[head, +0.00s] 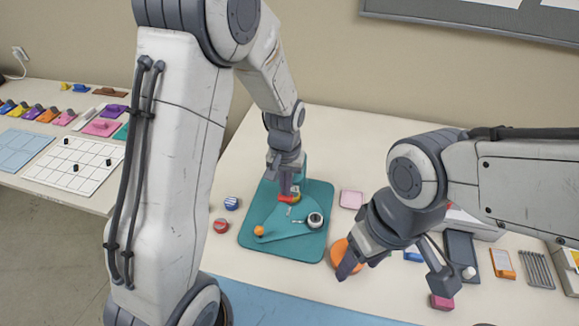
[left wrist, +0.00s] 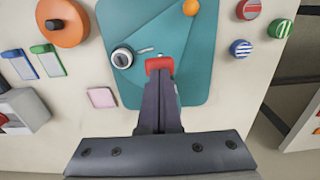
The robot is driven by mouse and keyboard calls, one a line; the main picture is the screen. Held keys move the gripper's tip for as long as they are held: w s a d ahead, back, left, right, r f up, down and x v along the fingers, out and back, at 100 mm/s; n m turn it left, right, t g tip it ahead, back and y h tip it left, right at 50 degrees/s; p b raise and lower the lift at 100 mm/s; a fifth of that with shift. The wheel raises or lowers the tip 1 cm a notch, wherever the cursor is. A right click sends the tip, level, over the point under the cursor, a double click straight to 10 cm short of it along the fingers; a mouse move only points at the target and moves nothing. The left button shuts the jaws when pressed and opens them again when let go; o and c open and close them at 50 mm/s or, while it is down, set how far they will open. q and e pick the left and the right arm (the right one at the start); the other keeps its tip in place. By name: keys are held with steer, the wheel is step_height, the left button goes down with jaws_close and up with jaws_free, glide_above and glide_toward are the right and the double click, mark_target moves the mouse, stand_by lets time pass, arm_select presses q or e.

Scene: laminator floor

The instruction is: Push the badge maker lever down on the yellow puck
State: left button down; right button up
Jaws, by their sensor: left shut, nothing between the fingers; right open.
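The badge maker stands on a teal mat (head: 315,250); its red lever end (head: 288,198) sits at the tips of my left gripper (head: 284,192). A small yellow patch (head: 296,189) shows just beside the red part; I cannot tell whether it is the yellow puck. In the left wrist view the shut, empty fingers (left wrist: 160,80) of my left gripper point at the red lever end (left wrist: 159,64) and appear to meet it; contact is not certain. My right gripper (head: 396,272) is open and empty, right of the mat, one finger over an orange disc (head: 341,250).
An orange ball (head: 259,231) and a round white-and-dark piece (head: 315,219) are on the mat. Striped round pieces (head: 231,203) lie left. A dark tray (head: 461,250) and an orange-framed card (head: 502,264) are at the right.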

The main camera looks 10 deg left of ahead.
arm_select(q)
step_height(320, 180, up, 11)
steer(key=p, duration=0.9)
steer(key=shift+f, duration=0.15)
stand_by(0.5)
steer(key=s+d+r+m+b, duration=0.1)
steer(key=s+d+m+b, duration=0.2)
steer(key=s, duration=0.8)
steer(key=s+d+m+h+b, duration=0.1)
steer(key=s+d+m+b, duration=0.3)
steer(key=s+b, duration=0.3)
steer(key=s+d, duration=0.1)
steer(key=s, duration=0.2)
steer(key=shift+s+r, duration=0.4)
steer(key=shift+d, duration=0.1)
